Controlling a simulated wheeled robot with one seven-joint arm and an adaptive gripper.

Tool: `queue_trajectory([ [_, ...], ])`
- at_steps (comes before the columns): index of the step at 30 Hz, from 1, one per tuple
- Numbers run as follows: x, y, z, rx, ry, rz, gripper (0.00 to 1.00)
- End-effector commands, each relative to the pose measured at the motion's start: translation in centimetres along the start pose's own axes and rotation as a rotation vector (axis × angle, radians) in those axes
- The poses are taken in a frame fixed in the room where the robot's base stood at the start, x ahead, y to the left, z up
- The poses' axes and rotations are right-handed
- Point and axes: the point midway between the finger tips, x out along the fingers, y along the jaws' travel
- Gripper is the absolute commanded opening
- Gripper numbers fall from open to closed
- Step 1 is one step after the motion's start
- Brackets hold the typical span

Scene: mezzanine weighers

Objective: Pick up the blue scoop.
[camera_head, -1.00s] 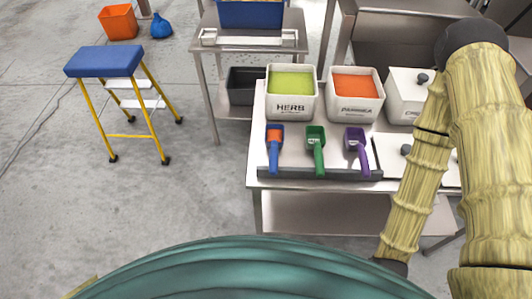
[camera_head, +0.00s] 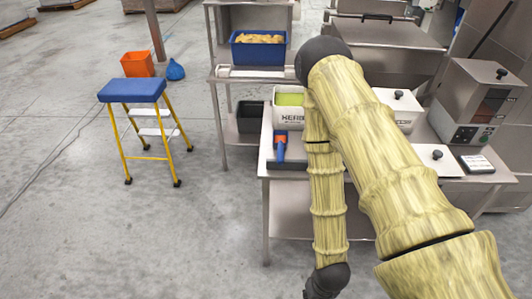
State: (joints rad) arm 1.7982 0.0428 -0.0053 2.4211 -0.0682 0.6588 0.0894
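The blue scoop (camera_head: 280,149) lies at the left front of the metal table, in front of the herb bin (camera_head: 290,108). Its head end looks orange and its blue handle points toward me. My bamboo-patterned arm stands just to its right and covers the place where the green and purple scoops lay.
The metal table (camera_head: 285,205) also bears a white lidded bin (camera_head: 400,108). A blue crate (camera_head: 258,52) stands on a shelf unit behind. A blue-topped step stool (camera_head: 132,91) stands on open floor at left. A grey machine (camera_head: 478,100) is at right.

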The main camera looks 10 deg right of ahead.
Motion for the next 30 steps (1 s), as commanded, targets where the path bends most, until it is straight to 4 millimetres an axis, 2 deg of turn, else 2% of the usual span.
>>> queue_trajectory([
  [3,-2.0,-1.3,-5.6,0.034,0.053,-0.047,0.28],
  [8,-5.5,-3.1,-13.4,0.077,0.111,-0.107,0.28],
  [11,-8.3,-3.8,-18.1,0.1,0.145,-0.131,0.28],
  [17,-15.3,-4.4,-27.2,0.141,0.219,-0.149,0.28],
  [21,-21.0,-4.3,-32.9,0.171,0.278,-0.141,0.28],
  [24,-24.7,-4.1,-36.0,0.191,0.317,-0.129,0.28],
  [27,-27.6,-3.8,-38.3,0.209,0.349,-0.118,0.28],
  [30,-29.4,-3.5,-39.7,0.22,0.37,-0.108,0.28],
])
